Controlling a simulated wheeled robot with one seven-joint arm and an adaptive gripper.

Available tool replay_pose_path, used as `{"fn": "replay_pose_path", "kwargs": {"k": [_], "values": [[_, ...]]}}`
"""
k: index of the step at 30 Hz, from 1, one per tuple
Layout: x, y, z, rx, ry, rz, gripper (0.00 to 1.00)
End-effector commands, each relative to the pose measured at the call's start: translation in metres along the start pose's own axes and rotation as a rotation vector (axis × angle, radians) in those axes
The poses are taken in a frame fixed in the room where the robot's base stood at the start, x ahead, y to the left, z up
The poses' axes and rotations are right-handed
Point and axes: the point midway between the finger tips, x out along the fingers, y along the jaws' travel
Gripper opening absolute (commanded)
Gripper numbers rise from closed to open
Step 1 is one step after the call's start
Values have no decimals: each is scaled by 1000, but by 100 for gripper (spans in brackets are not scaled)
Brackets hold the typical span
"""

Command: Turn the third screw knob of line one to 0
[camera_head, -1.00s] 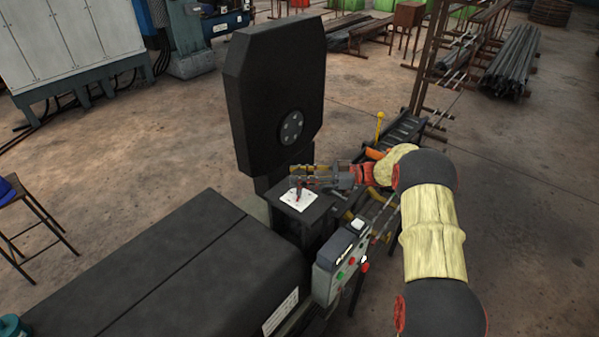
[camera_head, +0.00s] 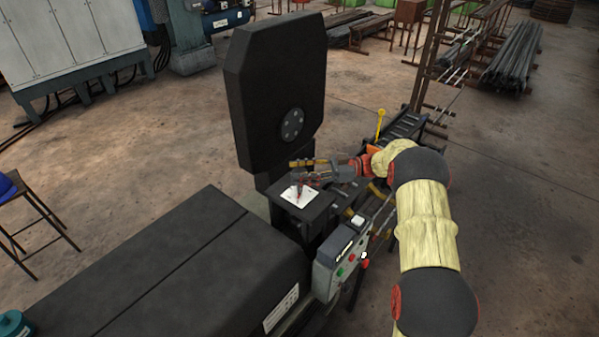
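The capstan drum machine has a big dark upright plate (camera_head: 275,85) and a long black housing (camera_head: 165,265). A control box (camera_head: 340,255) with several coloured buttons is on its right side. A white plate (camera_head: 298,197) with small red parts lies on a dark block below the upright plate. My gripper (camera_head: 303,176) is over this white plate, reaching in from the right. It is too small to tell whether its fingers are open or touch anything. I cannot make out separate screw knobs or their settings.
A yellow-topped lever (camera_head: 379,122) and a black slatted rack (camera_head: 402,130) stand behind my arm. A stool (camera_head: 35,215) is at the far left. The concrete floor at right is clear.

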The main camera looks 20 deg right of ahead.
Motion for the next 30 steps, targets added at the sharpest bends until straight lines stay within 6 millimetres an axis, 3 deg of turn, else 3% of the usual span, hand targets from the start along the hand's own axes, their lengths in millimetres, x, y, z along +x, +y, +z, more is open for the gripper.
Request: {"fn": "replay_pose_path", "kwargs": {"k": [14,30], "values": [[-5,0,2,3,-1,1,55],[-100,0,3,3,-1,1,55]]}}
